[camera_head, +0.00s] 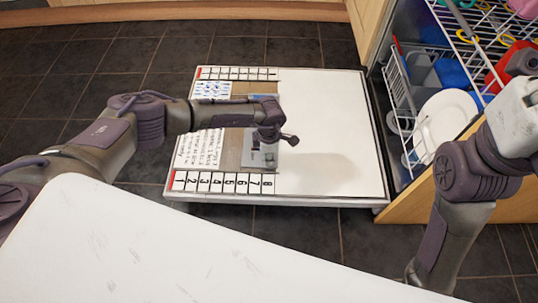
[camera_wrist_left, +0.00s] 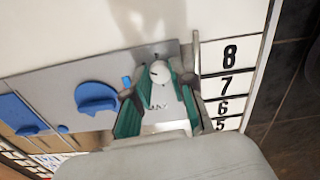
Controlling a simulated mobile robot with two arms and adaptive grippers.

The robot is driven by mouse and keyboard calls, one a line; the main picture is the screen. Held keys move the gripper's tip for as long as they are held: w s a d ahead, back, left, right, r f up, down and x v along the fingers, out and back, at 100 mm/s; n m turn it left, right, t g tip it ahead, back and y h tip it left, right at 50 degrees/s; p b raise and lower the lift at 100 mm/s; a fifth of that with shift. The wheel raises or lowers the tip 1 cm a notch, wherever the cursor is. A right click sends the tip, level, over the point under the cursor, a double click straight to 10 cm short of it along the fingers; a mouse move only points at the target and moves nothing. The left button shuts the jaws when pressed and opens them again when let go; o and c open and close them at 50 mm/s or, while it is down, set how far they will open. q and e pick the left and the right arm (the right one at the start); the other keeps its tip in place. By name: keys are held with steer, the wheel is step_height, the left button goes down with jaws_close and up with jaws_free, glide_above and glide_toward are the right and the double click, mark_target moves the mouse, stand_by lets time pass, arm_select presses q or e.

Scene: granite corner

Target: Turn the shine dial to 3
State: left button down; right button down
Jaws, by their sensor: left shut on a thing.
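A white round knob (camera_wrist_left: 159,72) sits on a grey metal panel (camera_wrist_left: 58,88) on the white board, with small, partly hidden lettering beside it. My left gripper (camera_wrist_left: 160,82), with green inner pads, is shut around the knob. In the head view my left gripper (camera_head: 272,138) is over the grey panel (camera_head: 264,157) at the board's middle and hides the knob. The knob's setting cannot be read. My right gripper is out of view.
The low white board (camera_head: 335,110) has numbered strips along both ends, one (camera_head: 222,182) at the near side. An open dishwasher rack (camera_head: 400,85) with a white plate (camera_head: 445,118) stands right of it. Dark tiles surround the board.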

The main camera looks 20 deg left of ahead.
arm_select(q)
steer(key=shift+w, duration=0.1)
steer(key=c, duration=1)
jaws_free()
step_height(320, 180, up, 12)
steer(key=shift+r, duration=0.1)
